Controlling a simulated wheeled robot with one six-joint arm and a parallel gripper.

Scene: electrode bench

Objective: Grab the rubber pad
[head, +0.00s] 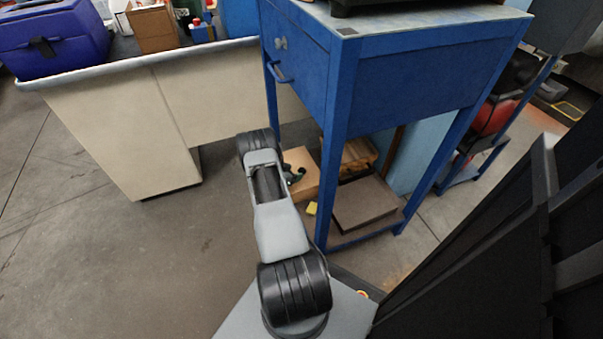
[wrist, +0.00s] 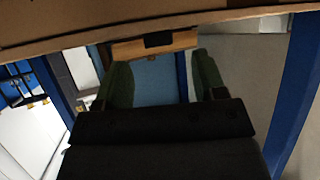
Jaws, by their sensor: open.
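A small flat dark square, which looks like the rubber pad (head: 347,31), lies on the near corner of the blue bench's top in the head view. I cannot make it out for certain in the wrist view. My gripper (head: 294,174) is well below that corner, beside the bench's front leg and partly hidden by my arm. In the wrist view its two dark green fingers (wrist: 160,82) stand wide apart with nothing held between them.
The blue bench (head: 413,87) has a drawer with a handle. Its lower shelf holds a brown box (head: 365,203); a small yellow item (head: 312,208) is near its front leg. A beige counter (head: 125,135) stands left. Floor (head: 110,260) is clear at front left.

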